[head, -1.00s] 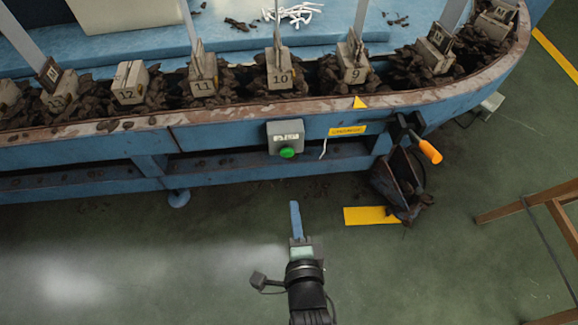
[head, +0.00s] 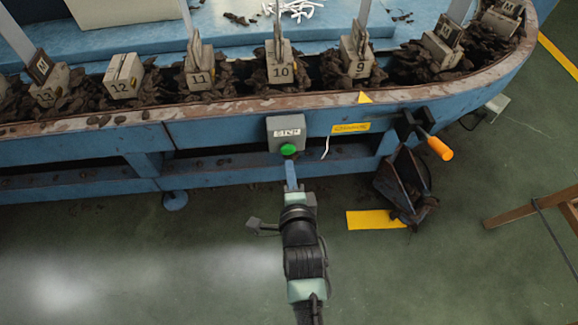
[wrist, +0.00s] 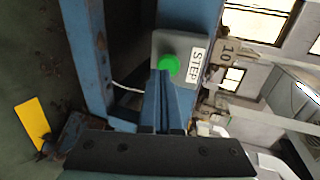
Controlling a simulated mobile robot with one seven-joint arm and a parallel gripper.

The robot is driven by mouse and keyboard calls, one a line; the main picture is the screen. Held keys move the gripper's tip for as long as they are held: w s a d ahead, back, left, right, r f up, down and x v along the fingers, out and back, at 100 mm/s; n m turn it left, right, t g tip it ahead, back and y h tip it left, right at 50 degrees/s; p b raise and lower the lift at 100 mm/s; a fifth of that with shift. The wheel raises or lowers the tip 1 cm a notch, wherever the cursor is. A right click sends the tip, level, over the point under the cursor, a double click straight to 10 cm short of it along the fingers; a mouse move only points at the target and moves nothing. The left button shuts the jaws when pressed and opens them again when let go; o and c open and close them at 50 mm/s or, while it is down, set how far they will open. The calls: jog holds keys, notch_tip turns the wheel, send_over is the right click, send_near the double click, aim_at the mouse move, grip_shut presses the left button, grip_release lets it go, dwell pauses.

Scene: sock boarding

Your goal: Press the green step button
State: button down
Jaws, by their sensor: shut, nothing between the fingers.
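The green step button (head: 288,150) sits on the lower part of a grey box (head: 286,128) on the front of the blue machine. In the wrist view the green button (wrist: 170,65) stands beside a white label reading STEP (wrist: 197,65). My gripper (head: 290,162) is shut and empty, its blue fingers pointing at the button from just below it in the head view. In the wrist view the fingertips (wrist: 161,75) overlap the button's near edge. I cannot tell whether they touch it.
An orange-handled lever (head: 440,148) is on the machine to the right, above a dark open bin (head: 405,185). Numbered blocks, such as block 10 (head: 281,72), stand among dark lumps along the trough. A yellow floor patch (head: 372,220) lies below. A wooden frame (head: 530,205) stands at right.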

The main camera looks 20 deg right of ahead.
aim_at(288, 148)
jog(key=shift+w+d+b, duration=0.2)
jog(key=shift+w, duration=0.4)
jog(key=shift+w+d+b, duration=0.15)
jog(key=shift+w+b, duration=0.05)
jog(key=shift+w, duration=0.4)
